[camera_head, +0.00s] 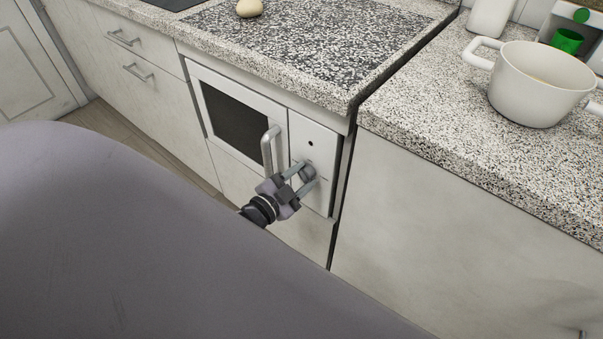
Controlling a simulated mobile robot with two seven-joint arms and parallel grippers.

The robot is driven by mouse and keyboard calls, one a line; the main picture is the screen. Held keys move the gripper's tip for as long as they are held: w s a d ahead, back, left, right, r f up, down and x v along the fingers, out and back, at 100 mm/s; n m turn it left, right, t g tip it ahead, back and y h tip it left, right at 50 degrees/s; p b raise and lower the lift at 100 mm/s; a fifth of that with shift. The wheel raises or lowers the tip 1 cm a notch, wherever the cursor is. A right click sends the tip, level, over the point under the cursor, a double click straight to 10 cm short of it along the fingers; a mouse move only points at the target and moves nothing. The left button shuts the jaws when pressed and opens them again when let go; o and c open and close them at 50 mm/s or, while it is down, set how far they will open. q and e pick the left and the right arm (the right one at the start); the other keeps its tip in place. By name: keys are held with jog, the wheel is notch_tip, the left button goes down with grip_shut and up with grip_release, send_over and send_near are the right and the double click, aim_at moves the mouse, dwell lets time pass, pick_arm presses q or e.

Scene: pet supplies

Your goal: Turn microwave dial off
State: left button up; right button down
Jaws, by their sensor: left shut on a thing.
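The white microwave (278,103) is built into the cabinet under the counter, with a dark window and a vertical metal door handle (266,152). Its control panel (321,140) is at the right, with a small black dot near the top. The grey round dial (309,173) sits low on that panel. My left gripper (303,178) is at the dial, with its fingers on either side and shut on it. The fingers hide part of the dial, and I cannot tell its setting. My right gripper is not in view.
The speckled counter (290,83) overhangs the microwave. A white pot (538,90) stands on the right counter, near a green cup (567,40). A beige round thing (248,8) lies on the far counter. My large grey arm link fills the lower left.

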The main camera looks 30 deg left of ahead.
pick_arm(q)
jog(key=n, duration=0.1)
jog(key=n+p, duration=0.1)
jog(key=n, duration=0.1)
jog(key=shift+w+a+r+n, duration=0.1)
jog(key=shift+a+r+n, duration=0.1)
jog(key=shift+r+n, duration=0.1)
jog(key=n, duration=0.2)
jog(key=shift+a+n, duration=0.1)
jog(key=shift+n, duration=0.3)
jog(key=n, duration=0.4)
jog(key=shift+a+f+t, duration=0.15)
jog(key=shift+t, duration=0.25)
jog(key=n, duration=0.3)
jog(key=n+b, duration=0.1)
jog(key=n, duration=0.3)
jog(key=n+b, duration=0.1)
jog(key=n, duration=0.2)
jog(key=shift+a+f+n, duration=0.1)
jog(key=shift+f+n, duration=0.2)
jog(key=n+b, duration=0.1)
jog(key=n, duration=0.3)
jog(key=shift+f+t+y, duration=0.15)
jog(key=shift+t+y, duration=0.15)
jog(key=shift+t, duration=0.1)
jog(key=shift+n+b, duration=0.8)
jog(key=shift+n, duration=1.1)
